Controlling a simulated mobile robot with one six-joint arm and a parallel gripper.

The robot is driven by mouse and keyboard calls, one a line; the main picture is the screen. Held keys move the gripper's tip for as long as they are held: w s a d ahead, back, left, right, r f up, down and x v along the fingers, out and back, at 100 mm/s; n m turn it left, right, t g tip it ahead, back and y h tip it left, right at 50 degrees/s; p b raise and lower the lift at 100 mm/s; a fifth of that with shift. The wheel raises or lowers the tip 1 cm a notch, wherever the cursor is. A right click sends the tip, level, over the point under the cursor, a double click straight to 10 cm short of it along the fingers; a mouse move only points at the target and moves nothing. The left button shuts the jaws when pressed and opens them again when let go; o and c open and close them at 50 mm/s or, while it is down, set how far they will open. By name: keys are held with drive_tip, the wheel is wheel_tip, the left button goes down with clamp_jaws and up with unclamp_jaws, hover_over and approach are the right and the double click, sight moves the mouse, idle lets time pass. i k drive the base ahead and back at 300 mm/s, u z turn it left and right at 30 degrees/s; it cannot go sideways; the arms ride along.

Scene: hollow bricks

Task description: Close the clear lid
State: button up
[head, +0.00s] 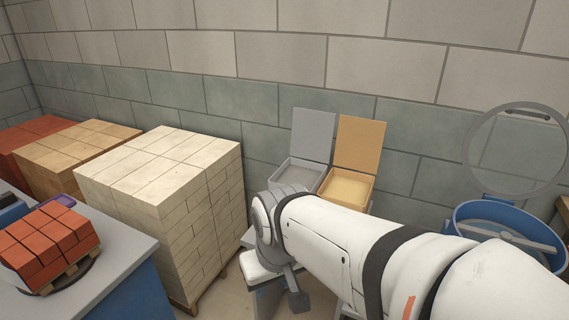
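The clear lid (508,152) is a round see-through disc with a grey rim and a dark handle near its top edge. It stands upright, open, at the back of a blue round tub (470,215) at the right. The tub's open top shows a grey bar or paddle lying across it. My white arm reaches from the lower right toward the middle. My gripper (283,292) hangs low at the arm's left end, well to the left of the tub and apart from the lid. Its fingers are partly hidden, and I cannot tell whether they are open.
A grey box (305,172) and a yellow box (348,189), both with lids raised, stand behind my arm. A tall stack of cream bricks (165,185) is left of centre. Red bricks (48,245) sit on a grey-topped table (115,265) at the lower left. A block wall closes the back.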

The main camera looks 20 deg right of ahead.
sight(510, 108)
drive_tip(key=z, duration=2.25)
drive_tip(key=k, duration=0.4)
drive_tip(key=z, duration=0.5)
drive_tip(key=i, duration=1.3)
drive_tip(key=u, duration=0.7)
